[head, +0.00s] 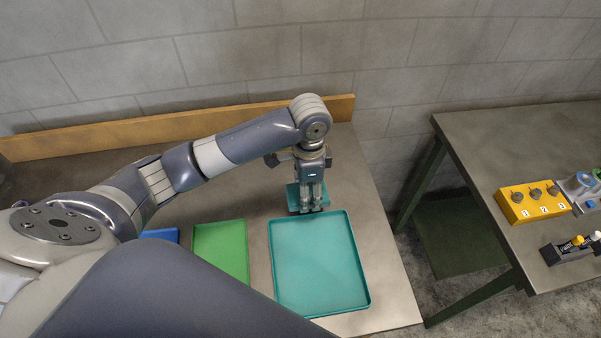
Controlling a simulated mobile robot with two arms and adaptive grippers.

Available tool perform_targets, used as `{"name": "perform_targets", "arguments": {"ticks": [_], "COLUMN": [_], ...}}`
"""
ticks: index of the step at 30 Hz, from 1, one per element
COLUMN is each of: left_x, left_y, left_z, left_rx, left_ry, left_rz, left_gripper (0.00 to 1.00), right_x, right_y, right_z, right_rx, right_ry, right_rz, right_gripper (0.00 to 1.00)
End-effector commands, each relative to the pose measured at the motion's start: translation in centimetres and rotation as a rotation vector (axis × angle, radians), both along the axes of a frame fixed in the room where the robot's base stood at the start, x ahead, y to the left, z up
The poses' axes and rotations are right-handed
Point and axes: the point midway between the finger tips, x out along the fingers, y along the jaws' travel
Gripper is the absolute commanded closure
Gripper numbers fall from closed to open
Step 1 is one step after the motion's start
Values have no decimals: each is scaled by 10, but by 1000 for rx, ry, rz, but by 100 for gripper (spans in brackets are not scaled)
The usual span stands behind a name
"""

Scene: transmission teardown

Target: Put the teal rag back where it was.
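A small teal piece, which looks like the rag (292,198), shows around my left gripper's fingers, just beyond the far edge of the teal tray (318,265). My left gripper (311,208) points down at it, with its fingers close together in front of it. The fingers hide the middle of the rag. I cannot tell whether they are closed on it, or whether the rag touches the table. The teal tray is empty. My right gripper is not in view.
A green tray (221,250) and a partly hidden blue tray (162,235) are left of the teal tray. A wooden board (180,125) runs along the table's back. Across a gap, another table (490,150) holds a yellow numbered block (533,203) and a dark holder (562,252).

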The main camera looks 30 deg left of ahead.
Motion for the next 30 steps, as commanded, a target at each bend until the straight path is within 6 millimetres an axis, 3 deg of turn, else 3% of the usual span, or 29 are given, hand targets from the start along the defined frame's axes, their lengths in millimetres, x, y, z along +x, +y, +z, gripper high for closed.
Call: {"name": "perform_targets", "arguments": {"ticks": [3,10,17,24,30], "left_x": [22,48,60,59,59], "left_y": [20,41,51,51,51], "left_z": [0,-5,-6,-39,-43], "left_rx": [2,-1,0,0,1], "left_ry": [1,1,0,1,-1], "left_rz": [6,2,3,1,0], "left_gripper": [68,68,68,68,68], "right_x": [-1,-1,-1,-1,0], "right_y": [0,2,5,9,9], "right_z": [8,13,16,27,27], "right_rx": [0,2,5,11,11], "right_ry": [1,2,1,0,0], "right_rz": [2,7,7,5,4], "right_gripper": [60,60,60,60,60]}}
